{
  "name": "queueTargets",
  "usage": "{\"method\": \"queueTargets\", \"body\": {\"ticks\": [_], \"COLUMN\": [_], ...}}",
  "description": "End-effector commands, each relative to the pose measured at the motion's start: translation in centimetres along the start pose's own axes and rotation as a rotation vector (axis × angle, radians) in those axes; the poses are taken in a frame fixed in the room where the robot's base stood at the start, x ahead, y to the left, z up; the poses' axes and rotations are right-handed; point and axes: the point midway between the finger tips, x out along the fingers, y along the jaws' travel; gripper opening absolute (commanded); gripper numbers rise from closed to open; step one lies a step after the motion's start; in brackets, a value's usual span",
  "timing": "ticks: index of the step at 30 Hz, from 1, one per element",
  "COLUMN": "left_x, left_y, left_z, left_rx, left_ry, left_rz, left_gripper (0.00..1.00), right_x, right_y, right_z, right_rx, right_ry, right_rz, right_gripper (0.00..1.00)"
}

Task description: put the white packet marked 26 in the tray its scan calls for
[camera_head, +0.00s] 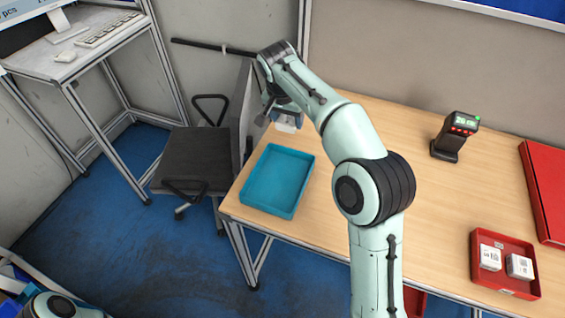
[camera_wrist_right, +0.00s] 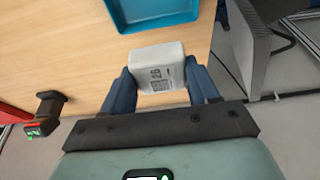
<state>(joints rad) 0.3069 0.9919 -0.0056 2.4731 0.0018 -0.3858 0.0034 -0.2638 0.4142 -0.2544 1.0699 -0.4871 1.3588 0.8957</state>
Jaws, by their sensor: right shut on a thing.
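My right gripper (camera_head: 284,117) is shut on a white packet (camera_head: 287,127), held over the far left part of the table, just beyond the blue tray. In the right wrist view the gripper (camera_wrist_right: 158,72) has one blue finger on each side of the packet (camera_wrist_right: 158,60), whose printed label reads 26. An empty blue tray (camera_head: 276,180) lies at the table's left edge; its side also shows in the wrist view (camera_wrist_right: 157,21). A red tray (camera_head: 491,236) at the front right holds two white packets. My left gripper is out of view.
A black scanner (camera_head: 454,137) with a lit green display stands at the back right; it also shows in the wrist view (camera_wrist_right: 46,112). A dark chair (camera_head: 192,160) stands left of the table. The table's middle is clear.

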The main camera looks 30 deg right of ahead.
Motion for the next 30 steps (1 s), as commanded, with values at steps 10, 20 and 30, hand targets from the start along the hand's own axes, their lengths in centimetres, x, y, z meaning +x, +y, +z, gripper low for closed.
{"method": "queueTargets", "body": {"ticks": [10, 20, 30], "left_x": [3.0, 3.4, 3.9], "left_y": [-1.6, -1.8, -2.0], "left_z": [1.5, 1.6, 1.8], "left_rx": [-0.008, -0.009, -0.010], "left_ry": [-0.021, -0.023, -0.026], "left_rz": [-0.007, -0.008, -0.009], "left_gripper": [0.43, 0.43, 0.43], "right_x": [9.2, 12.0, 15.4], "right_y": [0.1, 0.1, 0.1], "right_z": [3.0, 3.8, 4.8], "right_rx": [-0.002, 0.000, 0.000], "right_ry": [-0.003, -0.001, 0.000], "right_rz": [0.004, 0.001, 0.000], "right_gripper": [0.23, 0.23, 0.23]}}
